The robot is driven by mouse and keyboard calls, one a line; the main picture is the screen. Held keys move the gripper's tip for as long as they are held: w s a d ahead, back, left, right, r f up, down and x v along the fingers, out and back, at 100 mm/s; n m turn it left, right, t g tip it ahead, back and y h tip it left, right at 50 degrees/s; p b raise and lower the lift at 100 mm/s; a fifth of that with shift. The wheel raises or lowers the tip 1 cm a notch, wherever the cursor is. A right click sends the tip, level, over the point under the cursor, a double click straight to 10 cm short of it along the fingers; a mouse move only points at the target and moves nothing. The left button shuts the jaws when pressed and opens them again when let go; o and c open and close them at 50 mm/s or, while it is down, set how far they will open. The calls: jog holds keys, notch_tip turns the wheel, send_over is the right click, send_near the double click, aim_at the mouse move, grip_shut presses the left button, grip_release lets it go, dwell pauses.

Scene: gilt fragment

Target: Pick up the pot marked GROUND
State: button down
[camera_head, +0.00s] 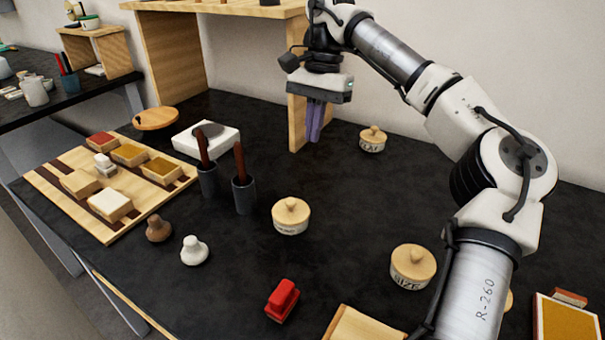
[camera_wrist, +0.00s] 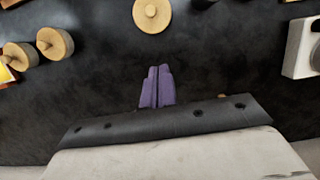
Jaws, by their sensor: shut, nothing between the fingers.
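A round cream pot with a wooden knobbed lid (camera_head: 291,216) stands mid-table; its dark label is too small to read surely. It appears to be the pot at the top of the wrist view (camera_wrist: 152,14). Another lidded pot (camera_head: 412,267) at the right reads SIZE. A third pot (camera_head: 372,139) stands at the back, its label seeming to read FLAX or CLAY. My gripper (camera_head: 312,138) hangs above the back of the table, beside the shelf leg, its purple fingers pointing down. The fingers are together and empty in the wrist view (camera_wrist: 157,75), apart from every pot.
Two dark cups (camera_head: 244,196) with upright brown handles stand left of the middle pot. A white slab (camera_head: 190,142), a wooden tray (camera_head: 62,199) of blocks, two small knobs (camera_head: 194,252) and a red block (camera_head: 283,300) lie around. A wooden shelf (camera_head: 176,55) stands behind.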

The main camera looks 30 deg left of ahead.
send_over(297, 201)
jog(key=w, duration=0.4)
notch_tip(297, 201, down, 9)
jog(key=shift+a+r, duration=0.1)
jog(key=shift+r, duration=0.1)
jog(key=s, duration=0.3)
jog(key=shift+s+r, duration=0.15)
jog(key=shift+r, duration=0.05)
jog(key=shift+s+f, duration=0.1)
jog(key=shift+s, duration=0.25)
jog(key=shift+s+p, duration=0.1)
jog(key=shift+p, duration=0.2)
